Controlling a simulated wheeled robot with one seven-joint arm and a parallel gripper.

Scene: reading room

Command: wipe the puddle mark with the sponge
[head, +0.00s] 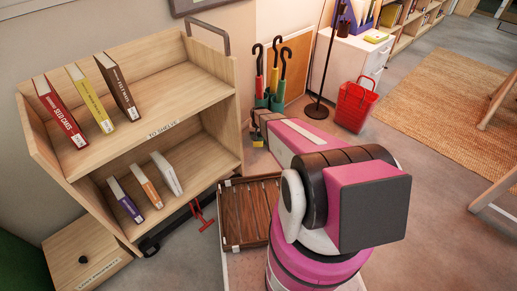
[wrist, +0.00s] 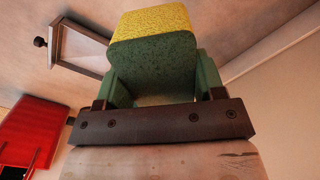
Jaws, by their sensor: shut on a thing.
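In the wrist view, my gripper (wrist: 158,78) is shut on the sponge (wrist: 152,22), which has a speckled yellow layer and a thicker green layer. The yellow layer is at the top of the picture, and the green jaws press on both sides of the green layer. The sponge appears clear of any surface. I cannot make out the puddle mark in either view.
A wooden book cart (head: 190,90) stands at left. A brown slatted tray (head: 247,210) lies beside my arm. Umbrellas (head: 272,75), a red basket (head: 354,106) and a white cabinet (head: 345,52) are beyond. The red basket also shows in the wrist view (wrist: 28,128).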

